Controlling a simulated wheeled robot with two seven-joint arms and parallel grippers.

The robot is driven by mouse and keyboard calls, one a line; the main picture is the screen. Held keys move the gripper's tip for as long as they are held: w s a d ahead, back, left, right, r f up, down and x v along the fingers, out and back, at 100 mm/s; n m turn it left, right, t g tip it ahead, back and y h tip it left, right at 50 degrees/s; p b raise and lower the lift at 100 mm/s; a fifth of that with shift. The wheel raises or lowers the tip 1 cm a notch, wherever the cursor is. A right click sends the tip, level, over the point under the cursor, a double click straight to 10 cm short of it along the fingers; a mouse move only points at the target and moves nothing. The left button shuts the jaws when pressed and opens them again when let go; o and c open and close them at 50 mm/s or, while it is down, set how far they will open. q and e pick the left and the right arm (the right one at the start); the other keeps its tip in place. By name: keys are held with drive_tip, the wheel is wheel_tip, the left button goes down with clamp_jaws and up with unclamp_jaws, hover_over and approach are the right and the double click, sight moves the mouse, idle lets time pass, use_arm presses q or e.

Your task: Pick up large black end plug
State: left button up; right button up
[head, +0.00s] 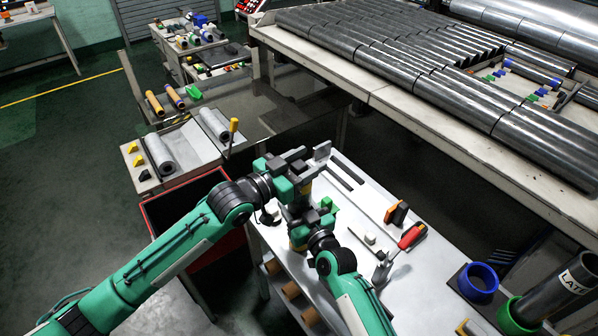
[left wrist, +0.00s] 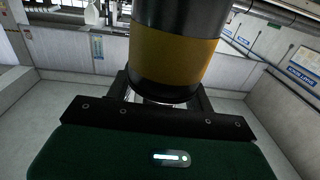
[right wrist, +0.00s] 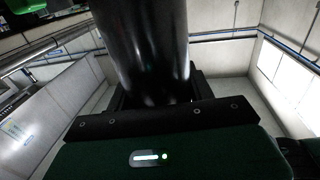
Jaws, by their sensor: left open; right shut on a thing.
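My left gripper (head: 297,161) is open over the left end of the white table in the head view. In the left wrist view, a black cylinder with a yellow-brown band (left wrist: 172,58) stands in front of its jaws. My right gripper (head: 318,215) is close beside and below it. It is shut on a smooth black cylinder (right wrist: 146,50) in the right wrist view. I cannot tell whether the two wrist views show the same piece, or whether either is the large black end plug. The arms hide most of this spot in the head view.
The white table (head: 345,218) holds a red-handled tool (head: 412,236), an orange-and-black block (head: 396,213), a blue ring (head: 478,281) and a green ring (head: 515,316). A red bin (head: 205,262) stands left of it. A bench with rolls (head: 160,153) stands behind.

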use_arm(q)
drive_tip(key=c, duration=1)
drive_tip(key=shift+c, duration=0.2)
wheel_tip(320, 180, up, 10)
use_arm(e)
drive_tip(key=o, duration=1.2)
drive_tip(key=shift+s, duration=0.1)
